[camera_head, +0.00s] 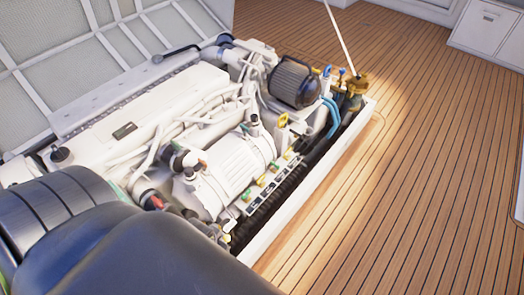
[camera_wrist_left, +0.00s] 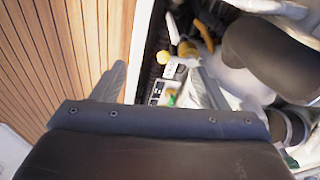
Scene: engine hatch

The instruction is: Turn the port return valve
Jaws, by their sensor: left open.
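A row of small valves with yellow and green handles (camera_head: 262,183) sits on a pale labelled panel beside the white engine in the head view. I cannot tell which is the port return valve. The yellow handle lies ahead of the gap, closer to the right finger. My left arm fills the lower left of the head view and hides its gripper there. My right gripper is not in view.
The white engine (camera_head: 120,125) fills the hatch. A dark motor (camera_head: 293,82), blue hoses (camera_head: 331,118) and brass fittings (camera_head: 352,88) stand at its far end. A white hatch rim (camera_head: 310,185) borders the open wooden deck (camera_head: 430,170) on the right.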

